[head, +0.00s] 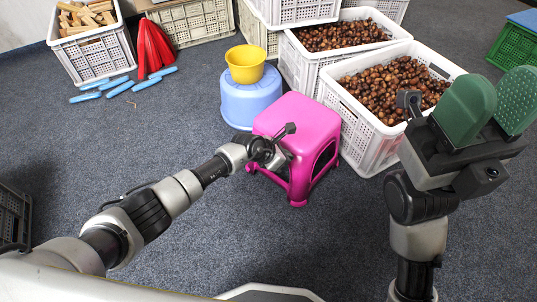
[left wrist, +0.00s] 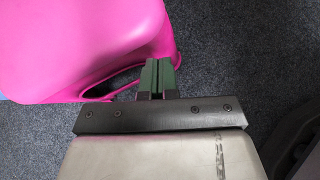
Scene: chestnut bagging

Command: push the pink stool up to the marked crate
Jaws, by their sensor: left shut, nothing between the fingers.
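The pink stool (head: 297,122) stands upright on the carpet in the middle of the head view. It also fills the upper left of the left wrist view (left wrist: 75,40). The front white crate (head: 358,138), full of chestnuts, stands just right of the stool; I cannot tell whether they touch. No mark on a crate is readable. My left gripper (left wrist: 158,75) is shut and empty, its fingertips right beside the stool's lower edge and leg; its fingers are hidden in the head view. My right gripper (head: 497,90) is raised at the right, open and empty, partly covering that crate.
A blue stool (head: 250,98) with a yellow bucket (head: 245,64) on it stands behind the pink stool. Another chestnut crate (head: 303,66) is behind. A crate of wooden pieces (head: 92,60) and several blue-handled items (head: 119,88) lie far left. Carpet in front is clear.

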